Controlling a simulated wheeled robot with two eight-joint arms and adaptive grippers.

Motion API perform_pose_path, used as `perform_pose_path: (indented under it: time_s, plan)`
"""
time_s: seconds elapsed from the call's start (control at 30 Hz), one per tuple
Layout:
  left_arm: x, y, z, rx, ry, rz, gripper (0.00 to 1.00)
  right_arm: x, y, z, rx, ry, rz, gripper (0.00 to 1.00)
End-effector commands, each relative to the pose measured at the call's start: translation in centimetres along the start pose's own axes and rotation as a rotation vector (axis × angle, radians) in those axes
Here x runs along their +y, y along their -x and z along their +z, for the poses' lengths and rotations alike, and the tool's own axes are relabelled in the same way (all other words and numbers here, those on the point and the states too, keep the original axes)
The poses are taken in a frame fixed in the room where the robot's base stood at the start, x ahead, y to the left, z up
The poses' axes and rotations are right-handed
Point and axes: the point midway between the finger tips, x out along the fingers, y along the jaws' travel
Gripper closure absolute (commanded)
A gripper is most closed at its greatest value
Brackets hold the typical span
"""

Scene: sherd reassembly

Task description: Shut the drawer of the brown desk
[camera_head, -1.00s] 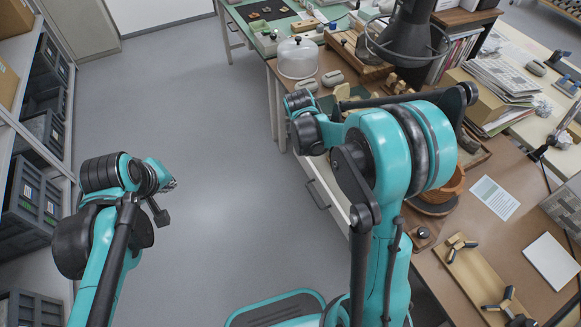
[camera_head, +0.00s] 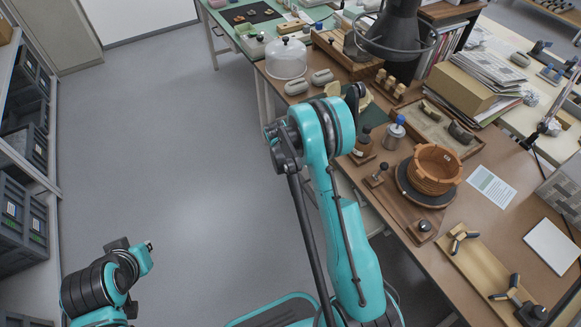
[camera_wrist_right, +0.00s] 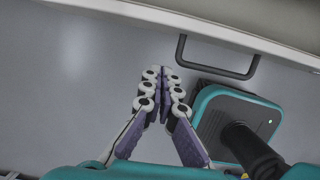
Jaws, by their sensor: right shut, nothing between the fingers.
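The brown desk (camera_head: 490,225) runs down the right side of the head view. Its drawer is mostly hidden behind my right arm there; a pale part of it (camera_head: 371,217) shows beside the arm. In the right wrist view the drawer's pale front edge (camera_wrist_right: 135,14) crosses the top, with a dark bar handle (camera_wrist_right: 217,68) on it. My right gripper (camera_wrist_right: 163,76) is shut and empty, left of the handle and apart from it. In the head view my right arm hides it. My left arm's end (camera_head: 145,252) is low at the left; its fingers are unclear.
The desktop holds a terracotta pot (camera_head: 433,172), a glass dome (camera_head: 287,58), a wooden tray (camera_head: 470,146) and a lamp (camera_head: 398,28). Shelves with grey crates (camera_head: 22,215) stand at the left. The grey floor (camera_head: 165,140) between is clear.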

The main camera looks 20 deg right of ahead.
Motion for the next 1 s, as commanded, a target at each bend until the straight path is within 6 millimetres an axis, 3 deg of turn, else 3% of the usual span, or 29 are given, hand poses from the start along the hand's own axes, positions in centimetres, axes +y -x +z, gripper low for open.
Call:
perform_pose_path:
  time_s: [0.03,0.1,0.3,0.77,1.0]
  plan:
    - [0.0,-0.6,0.4,0.0,0.0,0.0,1.0,0.0,-1.3,-0.1,0.0,-0.001,0.0,1.0]
    - [0.0,-0.8,0.6,0.0,0.0,0.0,1.0,-0.1,-1.2,1.4,0.0,-0.004,-0.001,1.0]
    - [0.0,-1.2,0.9,0.0,0.001,0.0,1.0,0.0,-1.6,3.4,0.0,-0.002,0.0,1.0]
    - [0.0,-1.3,0.9,0.0,0.001,0.0,1.0,0.0,-1.6,4.1,0.0,-0.001,0.001,1.0]
    - [0.0,-1.6,1.1,0.0,0.001,0.0,1.0,-0.1,-2.8,8.6,-0.001,-0.005,-0.001,1.0]
